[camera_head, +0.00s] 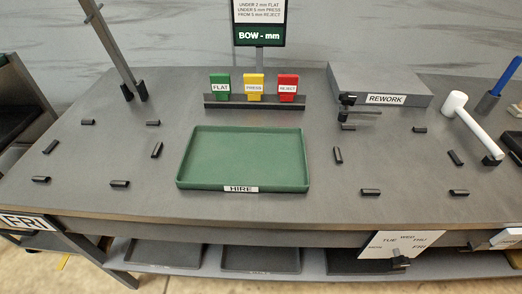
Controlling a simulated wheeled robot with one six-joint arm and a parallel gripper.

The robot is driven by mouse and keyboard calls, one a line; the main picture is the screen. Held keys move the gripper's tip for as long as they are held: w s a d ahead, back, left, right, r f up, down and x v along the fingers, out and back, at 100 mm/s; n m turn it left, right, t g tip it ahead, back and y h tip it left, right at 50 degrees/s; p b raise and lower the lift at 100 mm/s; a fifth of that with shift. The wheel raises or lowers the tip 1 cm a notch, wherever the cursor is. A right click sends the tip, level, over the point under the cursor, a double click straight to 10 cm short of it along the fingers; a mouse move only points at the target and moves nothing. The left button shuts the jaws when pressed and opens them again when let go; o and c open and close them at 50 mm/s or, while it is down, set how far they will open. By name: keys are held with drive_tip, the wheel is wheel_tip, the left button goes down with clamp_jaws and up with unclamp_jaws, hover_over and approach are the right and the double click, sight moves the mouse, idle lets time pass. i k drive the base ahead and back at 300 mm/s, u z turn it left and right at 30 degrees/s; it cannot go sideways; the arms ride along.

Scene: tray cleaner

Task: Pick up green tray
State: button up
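The green tray (245,155) lies flat on the grey bench, a little left of the middle in the head view. It is shallow, rectangular and empty, with a raised rim. A white label reading HIRE (241,189) is on its front edge. My gripper is not in view, and nothing touches the tray that I can see.
Green, yellow and red tags (254,87) stand in a dark holder behind the tray. A grey REWORK box (380,82) and a white-headed mallet (470,122) are at right. Several small black blocks (157,150) dot the bench. Dark trays (246,259) lie on the shelf below.

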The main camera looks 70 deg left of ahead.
sight(243, 158)
drive_tip(key=u, duration=2.15)
